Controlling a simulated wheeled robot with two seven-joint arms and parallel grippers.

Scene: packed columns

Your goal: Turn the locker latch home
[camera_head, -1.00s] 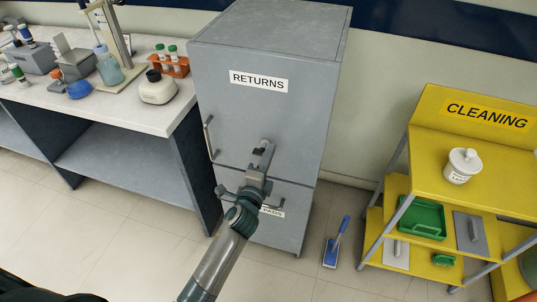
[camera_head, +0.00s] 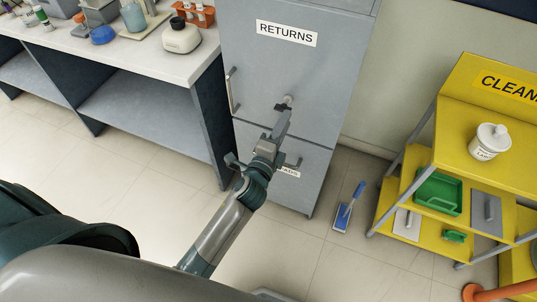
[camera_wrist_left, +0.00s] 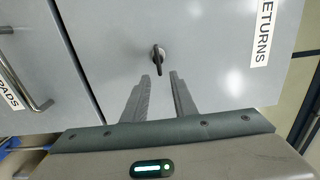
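The grey locker (camera_head: 320,75) has an upper door labelled RETURNS. A small dark latch (camera_head: 288,99) sits low on that door. In the left wrist view the latch (camera_wrist_left: 158,58) is a round boss with a short lever hanging nearly straight down in the picture. My left gripper (camera_head: 286,112) is in front of the door, just below the latch in the head view. In the left wrist view my left gripper (camera_wrist_left: 160,75) is open and empty, its two fingertips on either side of the lever's lower end. Contact cannot be told. My right gripper is not in view.
A bar handle (camera_head: 233,90) is at the door's left edge. A lower door with a handle (camera_wrist_left: 38,103) is beneath. A lab bench (camera_head: 160,75) stands left, a yellow cleaning cart (camera_head: 450,150) right. A blue brush (camera_head: 350,208) lies on the floor.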

